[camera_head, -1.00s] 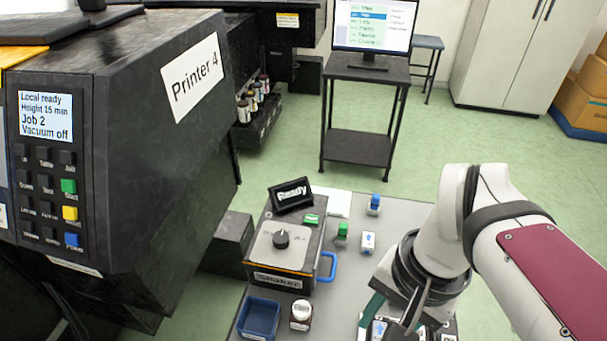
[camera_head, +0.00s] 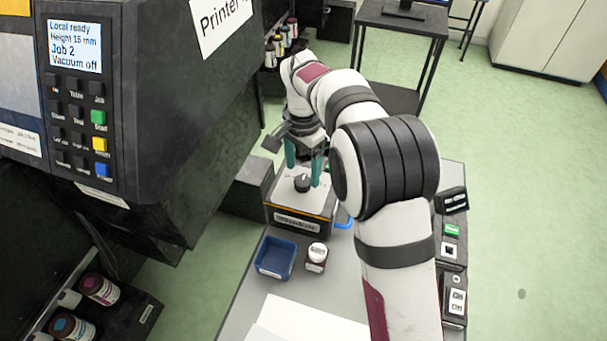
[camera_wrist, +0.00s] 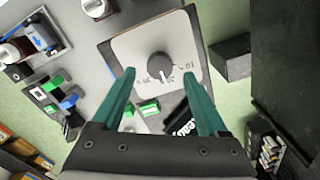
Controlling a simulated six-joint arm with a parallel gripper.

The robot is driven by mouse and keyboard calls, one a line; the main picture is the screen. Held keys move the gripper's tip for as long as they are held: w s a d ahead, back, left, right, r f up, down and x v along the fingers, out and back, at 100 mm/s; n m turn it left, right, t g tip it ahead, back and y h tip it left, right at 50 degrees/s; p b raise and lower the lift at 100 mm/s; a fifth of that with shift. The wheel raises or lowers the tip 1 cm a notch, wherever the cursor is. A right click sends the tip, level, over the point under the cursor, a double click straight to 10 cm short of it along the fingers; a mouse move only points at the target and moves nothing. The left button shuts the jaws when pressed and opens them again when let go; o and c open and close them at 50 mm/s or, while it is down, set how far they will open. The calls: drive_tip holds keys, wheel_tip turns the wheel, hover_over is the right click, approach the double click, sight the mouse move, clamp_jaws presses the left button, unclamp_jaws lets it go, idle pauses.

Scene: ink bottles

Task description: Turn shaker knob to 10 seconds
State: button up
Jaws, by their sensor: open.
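The shaker (camera_head: 290,208) is a dark box with a pale top plate, standing on the grey table. Its black round knob (camera_head: 302,183) sits on the top plate; in the wrist view the knob (camera_wrist: 160,66) shows a pale pointer line toward the printed dial marks, which are too small to read surely. My gripper (camera_head: 304,172) is above the shaker with its green fingers apart. In the wrist view my gripper (camera_wrist: 164,82) is open and empty, its fingertips to either side of the knob's line and apart from it.
A blue tray (camera_head: 275,257) and a white-capped bottle (camera_head: 316,258) stand in front of the shaker. The large dark printer (camera_head: 180,120) rises close on the left. Switch boxes (camera_head: 452,250) line the table's right edge. White paper (camera_head: 300,322) lies at the front.

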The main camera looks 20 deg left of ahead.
sight(303, 181)
drive_tip(key=shift+f, duration=1.7)
clamp_jaws()
